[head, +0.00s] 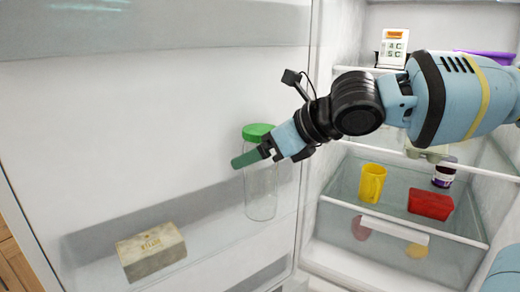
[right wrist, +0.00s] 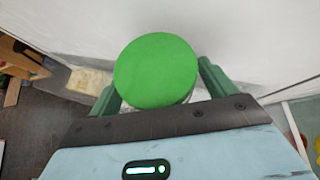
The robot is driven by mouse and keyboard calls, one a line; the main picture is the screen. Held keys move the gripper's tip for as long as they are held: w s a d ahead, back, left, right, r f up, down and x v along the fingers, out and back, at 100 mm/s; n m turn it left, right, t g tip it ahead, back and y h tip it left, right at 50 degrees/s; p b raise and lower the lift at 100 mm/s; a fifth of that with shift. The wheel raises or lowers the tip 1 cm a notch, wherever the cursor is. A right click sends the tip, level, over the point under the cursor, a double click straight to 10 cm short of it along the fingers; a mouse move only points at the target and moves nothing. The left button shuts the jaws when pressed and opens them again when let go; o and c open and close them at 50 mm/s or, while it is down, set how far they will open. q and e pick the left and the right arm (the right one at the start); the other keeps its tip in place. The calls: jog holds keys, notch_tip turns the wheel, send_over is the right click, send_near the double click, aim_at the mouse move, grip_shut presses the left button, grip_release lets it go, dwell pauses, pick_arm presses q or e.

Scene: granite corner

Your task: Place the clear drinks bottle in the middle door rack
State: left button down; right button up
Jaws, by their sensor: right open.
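The clear drinks bottle (head: 261,192) with a green lid (head: 257,132) stands upright in a see-through rack (head: 205,232) on the open fridge door, the middle one of those in view. My right gripper (head: 252,158) is at its upper part, just below the lid. In the right wrist view the green lid (right wrist: 157,70) lies between the two green fingers of my right gripper (right wrist: 160,88), which are spread open. Whether a finger touches the bottle is hidden. My left gripper is not in view.
A butter box (head: 150,250) sits in the same rack, left of the bottle. Another rack edge shows below. The rack between box and bottle is clear.

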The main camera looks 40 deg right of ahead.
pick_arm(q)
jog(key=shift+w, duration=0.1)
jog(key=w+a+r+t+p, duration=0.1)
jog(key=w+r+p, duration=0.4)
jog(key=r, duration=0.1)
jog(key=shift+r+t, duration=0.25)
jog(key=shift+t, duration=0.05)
pick_arm(e)
jog(key=v, duration=1.2)
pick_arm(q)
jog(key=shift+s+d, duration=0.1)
pick_arm(e)
jog(key=shift+w+f, duration=0.1)
jog(key=shift+w, duration=0.05)
